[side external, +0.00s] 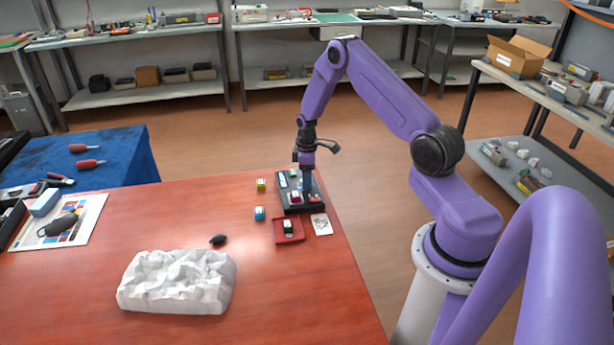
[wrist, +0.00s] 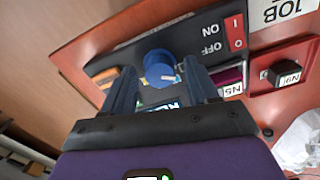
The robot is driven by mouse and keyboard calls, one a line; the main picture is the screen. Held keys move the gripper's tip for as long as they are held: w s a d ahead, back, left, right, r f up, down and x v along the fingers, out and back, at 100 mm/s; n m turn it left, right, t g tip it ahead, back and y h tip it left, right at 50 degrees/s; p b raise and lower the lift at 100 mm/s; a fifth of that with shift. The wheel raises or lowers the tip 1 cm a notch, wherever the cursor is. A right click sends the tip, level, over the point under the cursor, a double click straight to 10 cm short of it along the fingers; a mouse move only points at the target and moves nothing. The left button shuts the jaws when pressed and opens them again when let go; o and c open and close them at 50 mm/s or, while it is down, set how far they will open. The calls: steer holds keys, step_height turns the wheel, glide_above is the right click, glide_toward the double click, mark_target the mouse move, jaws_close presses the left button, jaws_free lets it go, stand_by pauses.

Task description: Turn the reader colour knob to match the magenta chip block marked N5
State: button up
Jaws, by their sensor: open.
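The black reader (side external: 292,207) stands near the right edge of the red table. Its blue knob (wrist: 157,65) has a pale pointer mark and sits between the fingertips of my gripper (wrist: 160,70). My gripper is open, with a finger on each side of the knob; I cannot tell whether either touches it. In the side view my gripper (side external: 309,188) is over the reader and hides the knob. The magenta chip block marked N5 (wrist: 230,87) sits at the reader, right of my right finger. The reader's display (wrist: 165,106) is mostly hidden by my gripper.
A red ON/OFF switch (wrist: 235,32) is on the reader. A black block marked N9 (wrist: 286,74) sits in a red tray (side external: 277,239). A white crumpled mass (side external: 175,282) lies at front left.

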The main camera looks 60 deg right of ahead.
steer(key=shift+c, duration=0.3)
steer(key=c, duration=1)
steer(key=shift+m, duration=0.4)
steer(key=m, duration=0.2)
steer(key=shift+m, duration=0.4)
steer(key=m, duration=0.4)
steer(key=shift+m, duration=0.3)
steer(key=m, duration=0.4)
steer(key=shift+d+m, duration=0.1)
steer(key=shift+m, duration=1.6)
